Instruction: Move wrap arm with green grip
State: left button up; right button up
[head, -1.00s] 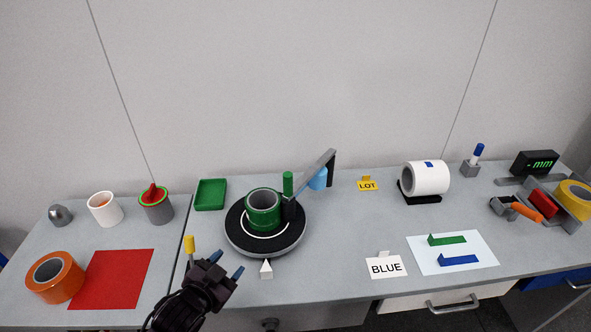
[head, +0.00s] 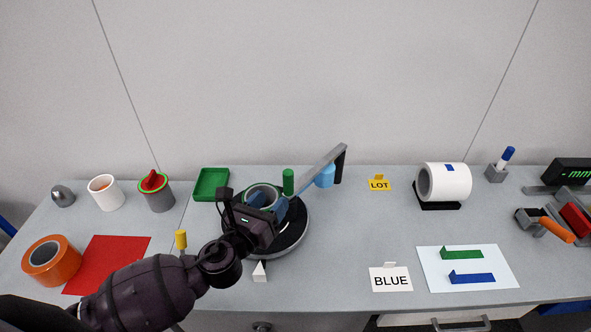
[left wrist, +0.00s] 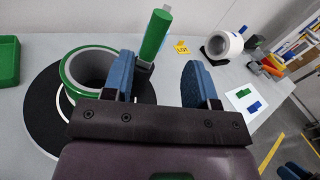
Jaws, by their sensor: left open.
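The wrap arm is a grey bar (head: 322,168) slanting up to the right from the turntable, with a blue piece (head: 325,178) near its outer end. Its upright green grip (head: 288,181) stands at the inner end and shows large in the left wrist view (left wrist: 154,36). The black turntable (head: 296,232) carries a green-sided ring (left wrist: 70,71). My left gripper (head: 283,206) is open over the turntable, just in front of the green grip. In the left wrist view its blue fingers (left wrist: 160,82) are apart with nothing between them, and the grip stands beyond them. My right gripper is not in view.
A yellow-topped post (head: 181,240) is beside my left arm. A LOT sign (head: 379,184), BLUE card (head: 390,279) and white roll (head: 452,181) are to the right, with bare table between.

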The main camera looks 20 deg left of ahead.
aim_at(292, 173)
pick_arm(q)
jog(key=w, duration=0.3)
jog(key=w+d+m, duration=0.1)
jog(key=w, duration=0.3)
jog(key=w+d+m, duration=0.1)
jog(key=w, duration=0.2)
jog(key=shift+w+r, duration=0.1)
jog(key=shift+w, duration=0.15)
jog(key=shift+c, duration=0.3)
grip_shut()
